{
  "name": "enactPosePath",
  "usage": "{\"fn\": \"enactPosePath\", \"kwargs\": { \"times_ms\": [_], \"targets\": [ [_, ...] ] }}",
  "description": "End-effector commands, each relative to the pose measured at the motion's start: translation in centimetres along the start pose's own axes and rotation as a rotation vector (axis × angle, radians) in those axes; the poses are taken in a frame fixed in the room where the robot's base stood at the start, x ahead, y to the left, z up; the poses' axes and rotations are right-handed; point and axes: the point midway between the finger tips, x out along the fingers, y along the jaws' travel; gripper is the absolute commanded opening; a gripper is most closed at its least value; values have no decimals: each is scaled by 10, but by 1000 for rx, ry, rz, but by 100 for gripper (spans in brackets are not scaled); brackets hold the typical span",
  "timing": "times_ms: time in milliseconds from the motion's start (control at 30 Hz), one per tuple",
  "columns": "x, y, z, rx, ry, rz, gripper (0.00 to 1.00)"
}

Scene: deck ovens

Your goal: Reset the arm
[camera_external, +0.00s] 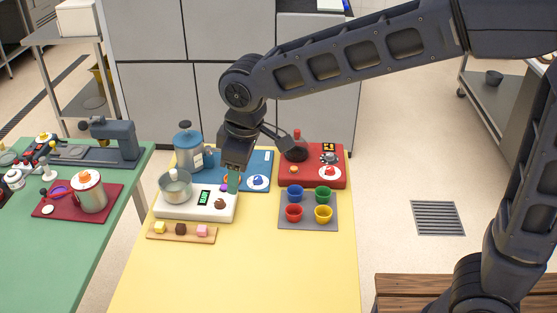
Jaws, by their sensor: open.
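My arm reaches in from the right side of the external view, over the yellow table (300,271). My gripper (232,186) points down above the back part of the table, over the right end of the white scale (182,211). Its jaws are open, with a green piece showing at the lower tip. A small purple thing sits beside the fingertips. I cannot tell whether the fingers touch anything. Part of the blue mat behind is hidden by the gripper.
A metal pot (175,187) stands on the scale. A blue canister (188,149), red box (313,180) and grey tray of colored cups (308,224) stand close around. A wooden board (181,235) lies in front. The table's front is clear. A green table (52,247) stands left.

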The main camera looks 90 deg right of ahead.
Motion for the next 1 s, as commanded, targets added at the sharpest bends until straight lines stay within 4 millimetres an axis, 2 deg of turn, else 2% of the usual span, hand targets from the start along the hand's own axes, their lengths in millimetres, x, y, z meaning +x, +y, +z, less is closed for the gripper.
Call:
{"fn": "enactPosePath", "kwargs": {
  "times_ms": [33, 200, 500, 700, 1000],
  "targets": [
    [-11, -11, 11, -8, 14, 0, 52],
    [-38, -41, 50, -24, 50, -3, 52],
    [-70, -84, 124, -54, 113, -18, 52],
    [-81, -106, 175, -72, 155, -34, 52],
    [-82, -127, 248, -97, 212, -64, 52]
  ]
}}
